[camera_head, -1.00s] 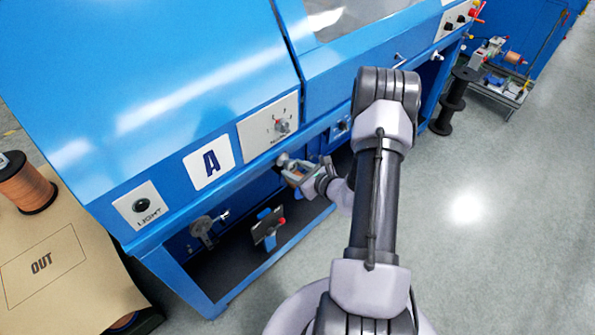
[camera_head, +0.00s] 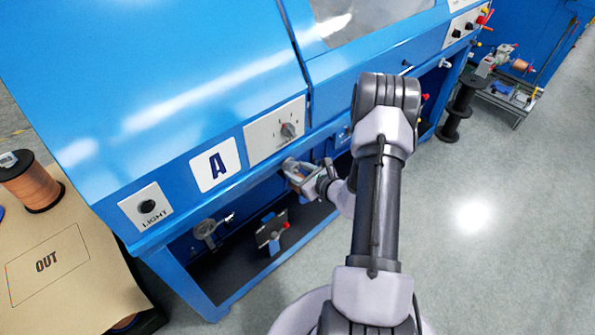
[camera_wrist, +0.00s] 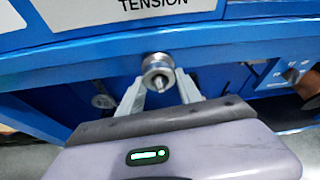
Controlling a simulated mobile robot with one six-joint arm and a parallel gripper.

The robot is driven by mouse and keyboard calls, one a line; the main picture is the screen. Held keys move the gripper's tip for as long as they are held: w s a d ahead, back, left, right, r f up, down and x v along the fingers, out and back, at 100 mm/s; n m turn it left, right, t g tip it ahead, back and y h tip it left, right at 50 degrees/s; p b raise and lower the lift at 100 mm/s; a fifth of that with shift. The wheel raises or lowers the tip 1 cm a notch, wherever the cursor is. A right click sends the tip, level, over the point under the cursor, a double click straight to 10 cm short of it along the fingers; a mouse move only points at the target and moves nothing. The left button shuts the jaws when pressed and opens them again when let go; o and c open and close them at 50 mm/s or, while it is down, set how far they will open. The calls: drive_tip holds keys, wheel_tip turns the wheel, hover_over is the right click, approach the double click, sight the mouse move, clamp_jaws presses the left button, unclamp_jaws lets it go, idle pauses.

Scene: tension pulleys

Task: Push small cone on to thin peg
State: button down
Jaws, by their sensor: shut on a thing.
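My gripper (camera_head: 303,178) is at the front of the blue machine, just under its panel edge. In the wrist view its two pale fingers (camera_wrist: 160,95) are shut on a small round metal piece with a pointed tip, which looks like the small cone (camera_wrist: 158,66). The cone sits at the fingertips in front of the blue rail. In the head view the cone is too small to make out clearly. I cannot pick out the thin peg for sure; it may be hidden behind the cone.
The machine's open lower bay holds a round metal fitting (camera_head: 207,232) and a dark plate with a red knob (camera_head: 286,226). A control panel with a switch (camera_head: 288,130) is above my gripper. A copper spool (camera_head: 32,182) stands on the box at left.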

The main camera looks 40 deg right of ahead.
idle(0.3)
drive_tip(key=c, duration=0.7)
unclamp_jaws()
drive_tip(key=shift+w, duration=0.1)
drive_tip(key=p+v, duration=0.4)
drive_tip(key=v, duration=1.3)
drive_tip(key=shift+d+r, duration=0.1)
drive_tip(key=shift+r, duration=0.05)
